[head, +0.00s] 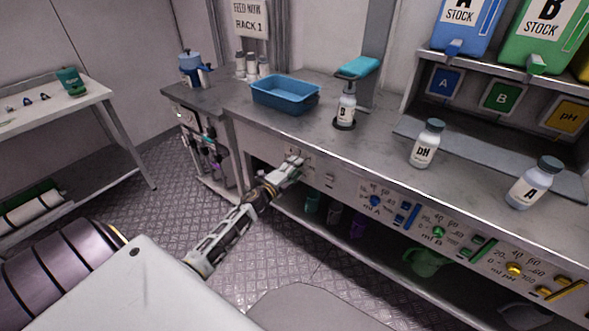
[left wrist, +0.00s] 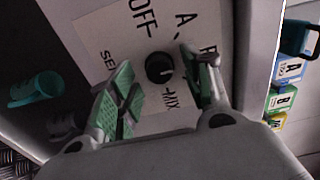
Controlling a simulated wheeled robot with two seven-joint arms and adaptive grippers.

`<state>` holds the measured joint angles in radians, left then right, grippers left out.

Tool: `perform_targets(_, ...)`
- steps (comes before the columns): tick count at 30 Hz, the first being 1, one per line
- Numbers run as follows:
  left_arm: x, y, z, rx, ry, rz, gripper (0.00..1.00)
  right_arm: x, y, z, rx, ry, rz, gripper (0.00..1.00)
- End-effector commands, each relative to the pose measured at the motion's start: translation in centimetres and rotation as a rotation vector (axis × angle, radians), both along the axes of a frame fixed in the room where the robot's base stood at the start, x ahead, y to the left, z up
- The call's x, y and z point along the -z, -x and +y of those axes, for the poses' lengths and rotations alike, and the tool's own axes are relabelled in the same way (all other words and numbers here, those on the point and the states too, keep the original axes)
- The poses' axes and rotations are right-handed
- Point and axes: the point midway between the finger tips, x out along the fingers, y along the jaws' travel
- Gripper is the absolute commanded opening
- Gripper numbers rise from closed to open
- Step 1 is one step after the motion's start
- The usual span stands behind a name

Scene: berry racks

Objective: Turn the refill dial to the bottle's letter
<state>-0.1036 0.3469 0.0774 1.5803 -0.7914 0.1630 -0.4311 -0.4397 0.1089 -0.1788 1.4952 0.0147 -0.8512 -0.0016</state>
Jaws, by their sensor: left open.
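The refill dial (left wrist: 159,68) is a small dark round knob on a pale panel (left wrist: 100,25) marked OFF, A and MIX; another letter is partly covered by a finger. Its light mark seems to face MIX, but is small. My left gripper (left wrist: 156,62) is open, its green-padded fingers on either side of the dial; contact cannot be told. In the head view my left gripper (head: 297,162) is at the counter's front panel and hides the dial. A white bottle (head: 346,109) lettered B stands upright under the teal-topped dispenser (head: 358,68). My right gripper is out of view.
Bottles marked pH (head: 425,144) and A (head: 534,184) stand on the counter (head: 385,160). A blue tray (head: 285,95) is behind. Stock tanks A (head: 463,32) and B (head: 540,45) sit on the shelf. Coloured knobs, including a green one (head: 438,231), line the panel to the right.

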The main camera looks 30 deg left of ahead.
Motion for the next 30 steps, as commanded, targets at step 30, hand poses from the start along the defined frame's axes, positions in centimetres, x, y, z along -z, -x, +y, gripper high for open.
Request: perform_targets(30,0.1,6.7,0.5,-0.001,0.001,0.002,0.49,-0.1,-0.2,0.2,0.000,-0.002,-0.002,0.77)
